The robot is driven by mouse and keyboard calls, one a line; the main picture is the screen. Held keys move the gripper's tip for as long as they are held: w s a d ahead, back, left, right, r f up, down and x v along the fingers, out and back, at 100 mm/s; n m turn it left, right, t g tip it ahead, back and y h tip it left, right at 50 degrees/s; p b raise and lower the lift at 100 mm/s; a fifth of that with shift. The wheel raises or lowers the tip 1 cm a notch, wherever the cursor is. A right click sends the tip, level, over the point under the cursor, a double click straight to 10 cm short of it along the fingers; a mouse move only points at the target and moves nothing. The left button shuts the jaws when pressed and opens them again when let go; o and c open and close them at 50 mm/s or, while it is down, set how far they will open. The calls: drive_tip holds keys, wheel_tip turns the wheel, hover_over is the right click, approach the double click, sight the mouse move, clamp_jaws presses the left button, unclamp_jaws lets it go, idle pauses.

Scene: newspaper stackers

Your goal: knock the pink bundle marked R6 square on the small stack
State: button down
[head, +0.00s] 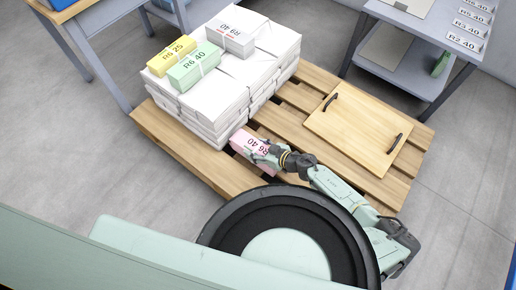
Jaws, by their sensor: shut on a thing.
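The pink bundle marked R6 40 (246,143) is at the front edge of the pallet (285,130), just in front of the large white stack (215,95). My gripper (264,152) is shut on its right end, and the fingers hide part of that end. I cannot tell whether the bundle rests on the pallet or hangs just above it. A yellow bundle marked R6 25 (171,56), a green bundle marked R6 40 (194,68) and a white bundle marked 40 (237,31) lie on the stack. I cannot make out a separate small stack.
A wooden board with two black handles (355,130) lies on the pallet's right part. A grey table (440,25) with label cards stands at the back right, another table (92,22) at the back left. Grey floor is free left of the pallet.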

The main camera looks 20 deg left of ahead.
drive_tip(key=shift+w+a+r+p, duration=0.1)
drive_tip(key=shift+w+a+p, duration=0.2)
drive_tip(key=shift+a, duration=0.35)
drive_tip(key=shift+w+a+r+p, duration=0.1)
drive_tip(key=shift+w+a+p, duration=0.15)
drive_tip(key=shift+a, duration=0.4)
idle(1.4)
drive_tip(key=shift+s+d, duration=0.1)
drive_tip(key=shift+s+d+f+p, duration=0.1)
drive_tip(key=shift+s+d+p, duration=0.15)
drive_tip(key=shift+d, duration=0.55)
drive_tip(key=shift+s+d+p, duration=0.15)
drive_tip(key=shift+s+d, duration=0.2)
drive_tip(key=shift+d, duration=0.45)
wheel_tip(320, 180, up, 6)
drive_tip(key=p, duration=0.6)
